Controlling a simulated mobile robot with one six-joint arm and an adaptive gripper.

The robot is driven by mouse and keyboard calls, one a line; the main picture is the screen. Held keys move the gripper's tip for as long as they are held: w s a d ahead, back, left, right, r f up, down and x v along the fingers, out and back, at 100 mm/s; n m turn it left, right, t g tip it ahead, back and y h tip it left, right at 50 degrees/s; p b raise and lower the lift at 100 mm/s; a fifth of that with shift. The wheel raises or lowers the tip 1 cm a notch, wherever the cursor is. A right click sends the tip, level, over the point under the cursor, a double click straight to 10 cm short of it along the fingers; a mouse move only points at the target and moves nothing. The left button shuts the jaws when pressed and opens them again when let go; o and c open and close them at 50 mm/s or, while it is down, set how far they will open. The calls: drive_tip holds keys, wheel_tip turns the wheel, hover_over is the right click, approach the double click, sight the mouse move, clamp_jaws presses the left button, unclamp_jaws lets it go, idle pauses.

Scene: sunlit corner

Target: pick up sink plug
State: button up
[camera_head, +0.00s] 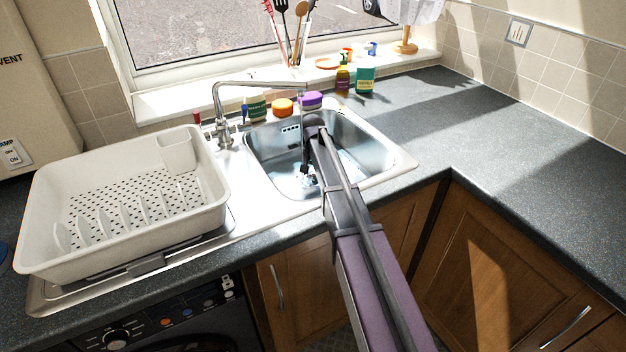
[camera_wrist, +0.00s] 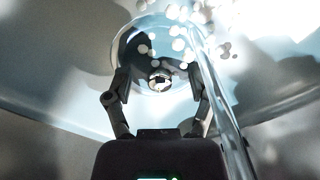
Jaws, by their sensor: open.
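In the wrist view, the sink plug (camera_wrist: 158,84) shows as a small shiny metal knob inside the round drain ring at the sink bottom. My gripper (camera_wrist: 159,92) is open, with one finger on each side of the knob in the picture. I cannot tell whether the fingertips touch anything or how far above the plug they are. In the head view, my gripper (camera_head: 309,177) reaches down into the metal sink (camera_head: 272,150). The plug cannot be made out there, behind my gripper and bright glints.
A clear stream (camera_wrist: 224,110) runs down close to my right finger, and pale bubbles or droplets float near the drain. The tap (camera_head: 218,110) arches over the sink. A white dish rack (camera_head: 50,190) stands left. The right counter (camera_head: 520,150) is clear.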

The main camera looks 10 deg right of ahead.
clamp_jaws()
drive_tip(key=shift+s+r, duration=0.1)
drive_tip(key=shift+s+d+r+p, duration=0.1)
drive_tip(key=shift+s+r+p, duration=0.2)
drive_tip(key=shift+p, duration=0.1)
drive_tip(key=s+d+r+p, duration=0.4)
drive_tip(key=s+r+p, duration=0.3)
drive_tip(key=s, duration=0.5)
drive_tip(key=shift+s, duration=0.3)
drive_tip(key=shift+d+r, duration=0.1)
drive_tip(key=shift+r+p, duration=0.2)
drive_tip(key=shift+p, duration=0.1)
wheel_tip(320, 180, up, 11)
drive_tip(key=p, duration=1.1)
idle(0.9)
